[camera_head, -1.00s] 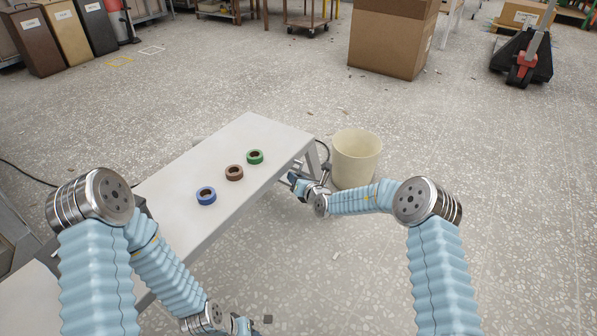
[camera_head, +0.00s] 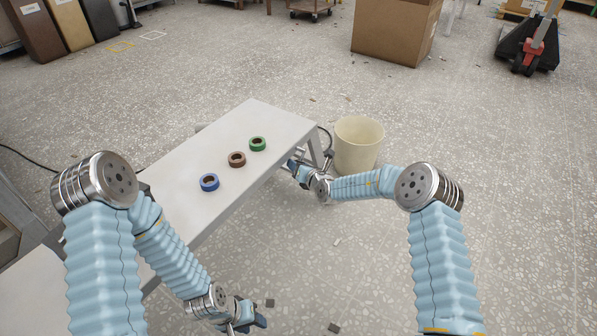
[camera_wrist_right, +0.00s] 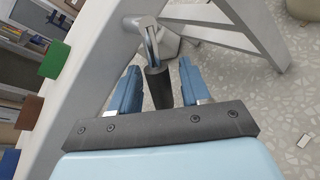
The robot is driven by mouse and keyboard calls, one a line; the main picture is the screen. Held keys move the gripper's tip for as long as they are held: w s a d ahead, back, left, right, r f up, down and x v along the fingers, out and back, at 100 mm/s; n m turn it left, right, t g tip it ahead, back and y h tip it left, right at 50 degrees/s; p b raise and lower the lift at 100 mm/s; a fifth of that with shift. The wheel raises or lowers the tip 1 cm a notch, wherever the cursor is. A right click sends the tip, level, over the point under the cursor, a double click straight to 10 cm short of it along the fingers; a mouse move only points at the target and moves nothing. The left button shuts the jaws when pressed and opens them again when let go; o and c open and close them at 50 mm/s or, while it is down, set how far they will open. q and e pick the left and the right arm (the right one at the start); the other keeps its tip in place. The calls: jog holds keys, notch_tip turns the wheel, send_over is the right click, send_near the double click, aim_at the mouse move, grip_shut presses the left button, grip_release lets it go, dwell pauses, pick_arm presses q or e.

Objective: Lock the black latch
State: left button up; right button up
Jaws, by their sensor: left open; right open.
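In the right wrist view, the latch has a black cylindrical grip (camera_wrist_right: 158,88) on a bent metal lever (camera_wrist_right: 149,40), mounted at the pale table frame. My right gripper (camera_wrist_right: 158,66) is open, with one blue finger on each side of the black grip and a gap visible on both sides. In the head view my right gripper (camera_head: 296,168) is beside the table's far right end, and the latch is too small to make out there. My left gripper (camera_head: 252,316) is open and empty, low over the floor in front of the table.
The white table (camera_head: 262,112) carries blue (camera_head: 209,182), brown (camera_head: 237,160) and green (camera_head: 257,144) tape rolls. A cream bin (camera_head: 357,147) stands close to my right gripper. A cardboard box (camera_head: 392,35) and a pallet jack (camera_head: 527,50) stand farther back. The floor at right is open.

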jog(key=shift+w+d+f+b, duration=0.1)
jog(key=shift+f+b, duration=0.05)
jog(key=shift+b, duration=0.35)
jog(key=s+d+n+t+b, duration=0.4)
jog(key=s+d+n+b, duration=0.15)
jog(key=s+b, duration=0.5)
jog(key=s+a+f+n+g+y+p, duration=0.1)
jog(key=s+a+f+n+g+y, duration=0.1)
jog(key=s, duration=0.5)
jog(key=s+a+f+n+g+y+p, duration=0.1)
jog(key=s+a+f+n+g, duration=0.3)
jog(key=s+n+g, duration=0.3)
jog(key=s+a+f+n+g+y+p, duration=0.2)
jog(key=s+a+f+n+g, duration=0.1)
jog(key=s, duration=0.4)
jog(key=shift+s+f+n+g+y, duration=0.35)
jog(key=shift+f+n+g, duration=0.25)
jog(key=shift+g, duration=0.6)
jog(key=shift+r, duration=0.1)
